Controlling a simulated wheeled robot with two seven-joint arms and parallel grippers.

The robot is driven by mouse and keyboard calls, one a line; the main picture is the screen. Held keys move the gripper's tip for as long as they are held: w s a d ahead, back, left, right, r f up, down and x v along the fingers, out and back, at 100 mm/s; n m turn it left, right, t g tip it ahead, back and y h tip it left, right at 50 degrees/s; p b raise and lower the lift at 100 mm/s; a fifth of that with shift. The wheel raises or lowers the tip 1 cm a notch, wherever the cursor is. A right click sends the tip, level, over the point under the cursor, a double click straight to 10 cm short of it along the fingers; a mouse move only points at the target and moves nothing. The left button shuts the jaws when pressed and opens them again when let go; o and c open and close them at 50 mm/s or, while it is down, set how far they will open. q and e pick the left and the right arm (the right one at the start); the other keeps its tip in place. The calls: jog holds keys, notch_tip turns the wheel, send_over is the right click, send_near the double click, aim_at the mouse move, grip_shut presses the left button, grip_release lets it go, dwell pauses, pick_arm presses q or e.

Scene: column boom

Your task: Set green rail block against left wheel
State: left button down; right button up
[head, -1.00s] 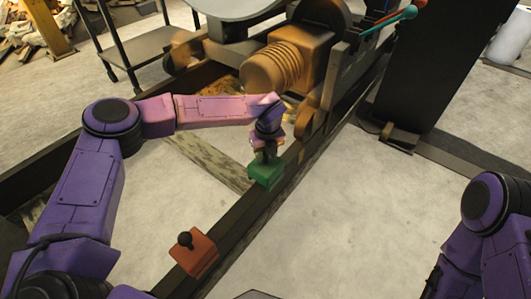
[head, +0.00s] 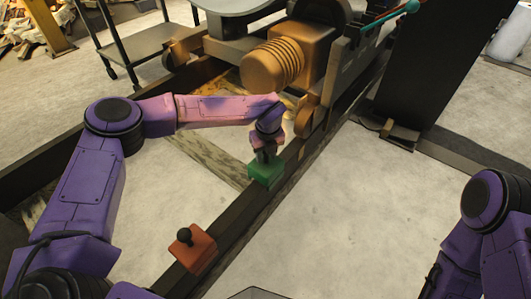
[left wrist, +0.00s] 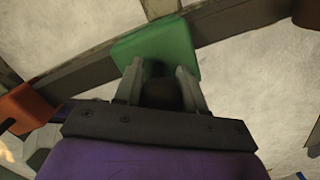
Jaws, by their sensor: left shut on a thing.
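The green rail block (head: 266,173) is at the dark near rail, short of the brown wheel (head: 303,116) on that rail, with a gap between them. My left gripper (head: 265,151) is shut on the block's dark top knob. The left wrist view shows the green block (left wrist: 160,46) over the rail, the knob between the fingers (left wrist: 162,88). I cannot tell whether its underside touches the rail. Another brown wheel (head: 182,50) is on the far rail at the left. My right gripper is out of view.
A red block with a black knob (head: 195,250) sits on the same rail, nearer me. The machine with a ribbed orange motor (head: 270,68) stands over the rails. A dark column (head: 435,65) is at the right.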

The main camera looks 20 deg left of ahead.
pick_arm(q)
jog(key=shift+f+b, duration=0.4)
jog(key=shift+f, duration=0.45)
jog(key=c, duration=0.6)
grip_release()
jog(key=shift+f, duration=0.1)
jog(key=r+p, duration=0.1)
jog(key=r, duration=0.2)
jog(key=r+p, duration=0.1)
jog(key=r, duration=0.3)
jog(key=s+r+p, duration=0.1)
jog(key=r+p, duration=0.1)
jog(key=r, duration=0.1)
jog(key=shift+d+r, duration=0.3)
jog(key=shift+d, duration=0.05)
